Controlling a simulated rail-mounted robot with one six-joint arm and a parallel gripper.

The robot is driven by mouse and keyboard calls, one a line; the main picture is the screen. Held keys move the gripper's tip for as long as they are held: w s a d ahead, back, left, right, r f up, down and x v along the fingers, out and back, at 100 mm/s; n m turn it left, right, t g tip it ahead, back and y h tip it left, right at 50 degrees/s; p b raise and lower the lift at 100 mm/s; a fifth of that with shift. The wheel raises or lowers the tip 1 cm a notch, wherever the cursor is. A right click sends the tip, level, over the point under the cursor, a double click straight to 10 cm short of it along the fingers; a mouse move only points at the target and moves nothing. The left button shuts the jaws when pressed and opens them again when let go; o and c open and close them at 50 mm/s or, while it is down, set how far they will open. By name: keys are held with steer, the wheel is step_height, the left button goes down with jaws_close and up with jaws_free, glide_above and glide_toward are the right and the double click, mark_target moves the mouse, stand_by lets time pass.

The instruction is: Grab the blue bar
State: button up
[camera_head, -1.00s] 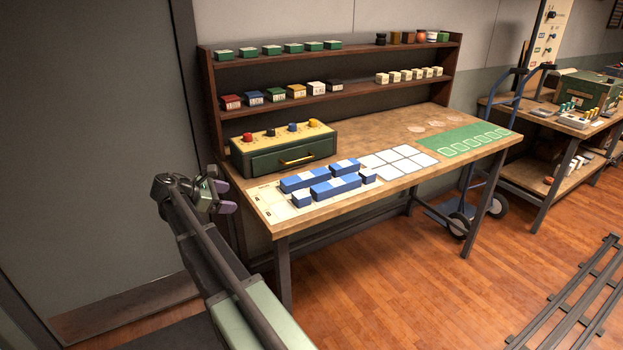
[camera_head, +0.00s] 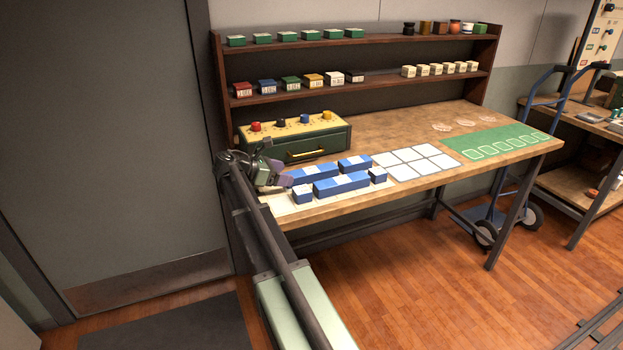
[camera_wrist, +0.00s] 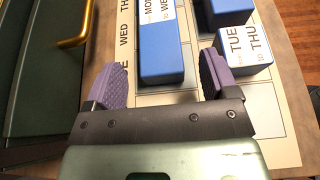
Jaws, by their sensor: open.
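Several blue bars with white labels lie on a printed chart (camera_wrist: 275,100) on the workbench. In the wrist view, a long blue bar (camera_wrist: 161,55) labelled MON to WED runs away from me, its near end between my purple fingertips. My gripper (camera_wrist: 157,66) is open, with a visible gap on each side of the bar. A blue block (camera_wrist: 242,58) labelled TUE to THU lies just right of the right finger. In the head view my gripper (camera_head: 278,174) is at the chart's left end, partly hiding the back long bar (camera_head: 315,174). A front long bar (camera_head: 341,184) lies beside it.
A green box with coloured knobs (camera_head: 295,140) and a brass handle stands close behind and left of the gripper. White cards (camera_head: 415,160) and a green mat (camera_head: 500,143) lie to the right. A two-tier shelf (camera_head: 375,85) holding small boxes rises at the back.

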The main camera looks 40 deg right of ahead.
mark_target(296, 174)
steer(key=b+x, duration=0.2)
steer(key=x, duration=0.2)
steer(key=shift+d+f, duration=0.15)
steer(key=shift+f, duration=0.1)
steer(key=shift+s+d, duration=0.15)
steer(key=shift+d, duration=0.2)
steer(key=shift+r, duration=0.1)
steer(key=c, duration=1.1)
